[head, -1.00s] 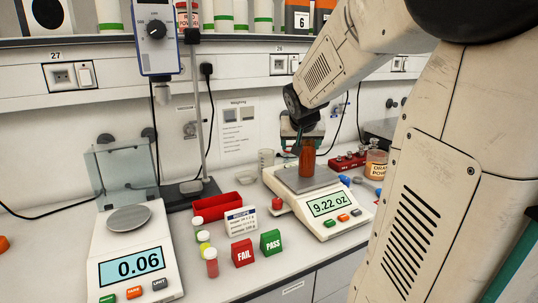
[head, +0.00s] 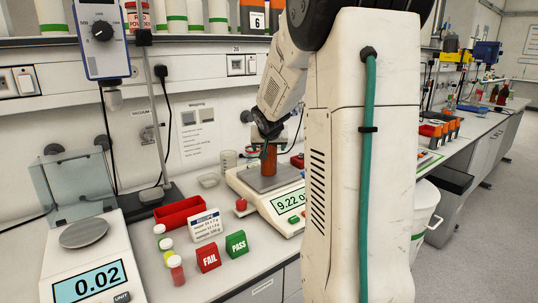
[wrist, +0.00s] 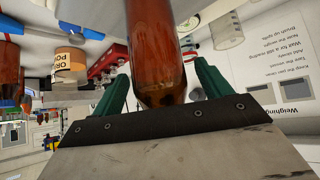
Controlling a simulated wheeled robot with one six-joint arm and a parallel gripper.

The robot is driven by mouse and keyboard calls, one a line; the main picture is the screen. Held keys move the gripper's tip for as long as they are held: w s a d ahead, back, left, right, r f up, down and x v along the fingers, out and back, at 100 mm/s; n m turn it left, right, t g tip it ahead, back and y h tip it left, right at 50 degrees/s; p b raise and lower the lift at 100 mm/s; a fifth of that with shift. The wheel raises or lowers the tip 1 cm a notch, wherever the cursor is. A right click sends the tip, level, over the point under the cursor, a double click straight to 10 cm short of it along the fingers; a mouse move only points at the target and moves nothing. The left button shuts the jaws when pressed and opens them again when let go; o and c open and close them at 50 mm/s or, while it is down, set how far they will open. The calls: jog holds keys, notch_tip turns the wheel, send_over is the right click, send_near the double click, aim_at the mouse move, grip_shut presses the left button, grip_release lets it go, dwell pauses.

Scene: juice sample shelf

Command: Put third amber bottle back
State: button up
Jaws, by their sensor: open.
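An amber bottle (head: 270,160) stands upright on the metal pan of the right-hand scale (head: 284,200), whose display starts with 9.22. My gripper (head: 262,150) is at the bottle, partly hidden behind my arm in the head view. In the wrist view, which shows the scene upside down, the bottle (wrist: 156,55) lies between the two green fingers of my open gripper (wrist: 158,90). Gaps show beside the glass. More amber-brown glass (wrist: 10,72) shows at the left edge of the wrist view.
The FAIL block (head: 208,258), PASS block (head: 237,243), recipe card (head: 205,224) and small vials (head: 175,268) stand left of the scale. A red tray (head: 181,213) lies behind them. The left scale (head: 95,280) reads 0.02. A shelf (head: 190,38) runs above.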

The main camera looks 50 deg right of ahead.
jog(key=c, duration=1.3)
jog(key=shift+r, duration=0.1)
